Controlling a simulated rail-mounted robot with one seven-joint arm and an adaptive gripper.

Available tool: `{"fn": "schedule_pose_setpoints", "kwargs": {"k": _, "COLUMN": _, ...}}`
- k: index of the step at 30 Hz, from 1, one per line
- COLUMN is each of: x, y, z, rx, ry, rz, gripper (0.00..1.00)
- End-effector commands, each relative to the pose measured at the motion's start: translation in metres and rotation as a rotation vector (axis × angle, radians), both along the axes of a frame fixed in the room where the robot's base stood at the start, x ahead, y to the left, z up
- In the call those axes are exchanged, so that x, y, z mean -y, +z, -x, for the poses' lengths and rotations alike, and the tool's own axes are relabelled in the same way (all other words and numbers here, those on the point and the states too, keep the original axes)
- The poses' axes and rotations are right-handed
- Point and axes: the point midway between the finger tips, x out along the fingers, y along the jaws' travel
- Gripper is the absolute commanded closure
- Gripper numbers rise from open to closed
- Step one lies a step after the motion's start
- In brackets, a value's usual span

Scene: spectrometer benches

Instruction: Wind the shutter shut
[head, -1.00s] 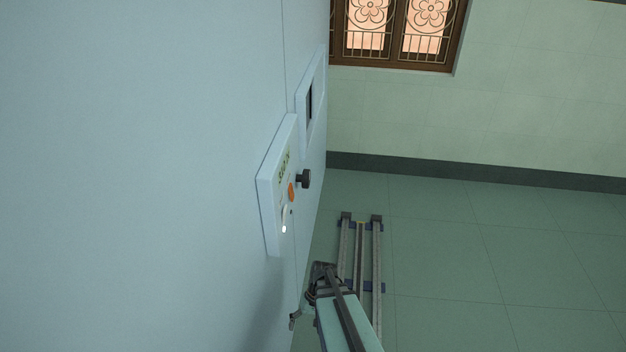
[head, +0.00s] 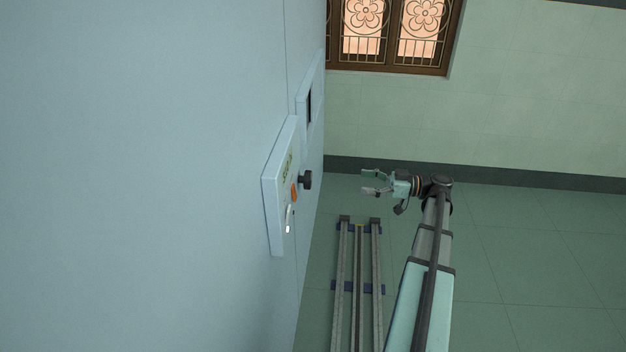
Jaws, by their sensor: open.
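A light panel (head: 281,224) stands out from the pale blue wall face at the left of the head view. A black knob (head: 306,180) sticks out from it to the right. Below the knob are an orange round part (head: 294,192) and a small bright white part (head: 288,218). The shutter itself I cannot make out for certain. My gripper (head: 368,182) is open and empty, with its fingers pointing left toward the knob. It is apart from the knob, at about the same height in the picture.
A frame with a dark opening (head: 309,104) is on the same face, above the panel. Floor rails (head: 359,280) run along below. A window with ornamental bars (head: 395,35) is in the far green wall. The floor at the right is clear.

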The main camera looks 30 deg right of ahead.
Motion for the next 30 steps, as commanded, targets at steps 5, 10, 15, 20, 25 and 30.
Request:
{"fn": "schedule_pose_setpoints", "kwargs": {"k": 5, "x": -0.005, "y": 0.000, "z": 0.000, "rx": 0.061, "ry": 0.010, "rz": 0.043, "gripper": 0.14}}
{"fn": "schedule_pose_setpoints", "kwargs": {"k": 10, "x": -0.019, "y": 0.001, "z": -0.009, "rx": 0.062, "ry": 0.011, "rz": 0.045, "gripper": 0.14}}
{"fn": "schedule_pose_setpoints", "kwargs": {"k": 15, "x": -0.044, "y": 0.001, "z": -0.026, "rx": 0.061, "ry": 0.011, "rz": 0.045, "gripper": 0.14}}
{"fn": "schedule_pose_setpoints", "kwargs": {"k": 20, "x": -0.071, "y": 0.001, "z": -0.044, "rx": 0.059, "ry": 0.012, "rz": 0.044, "gripper": 0.14}}
{"fn": "schedule_pose_setpoints", "kwargs": {"k": 25, "x": -0.098, "y": 0.002, "z": -0.064, "rx": 0.059, "ry": 0.011, "rz": 0.044, "gripper": 0.14}}
{"fn": "schedule_pose_setpoints", "kwargs": {"k": 30, "x": -0.122, "y": 0.001, "z": -0.080, "rx": 0.059, "ry": 0.011, "rz": 0.044, "gripper": 0.14}}
